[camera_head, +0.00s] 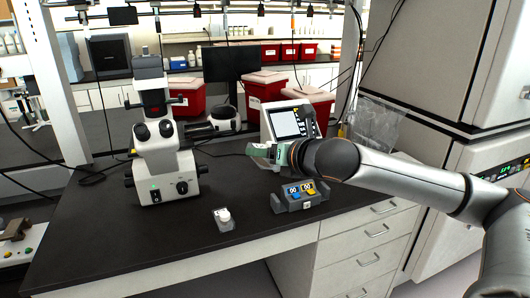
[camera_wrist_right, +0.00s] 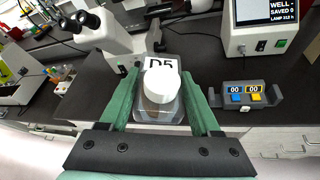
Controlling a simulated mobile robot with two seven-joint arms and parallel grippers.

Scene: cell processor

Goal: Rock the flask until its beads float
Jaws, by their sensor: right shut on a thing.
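The flask (camera_wrist_right: 172,108) is a clear, squat vessel with a white cap and a "D5" label. In the wrist view it sits between the green fingers of my right gripper (camera_wrist_right: 163,112), which is shut on it. In the head view my right gripper (camera_head: 272,152) holds it above the black bench, in front of the screen device; the flask there is small and mostly hidden by the fingers. I cannot make out any beads in it. My left gripper is not in view.
A small clear item with a white cap (camera_head: 224,217) stands near the bench's front edge. A grey two-display counter (camera_head: 299,196) with blue and yellow buttons lies right of it. A microscope (camera_head: 160,140) stands left, a screen device (camera_head: 288,123) behind. The front left bench is clear.

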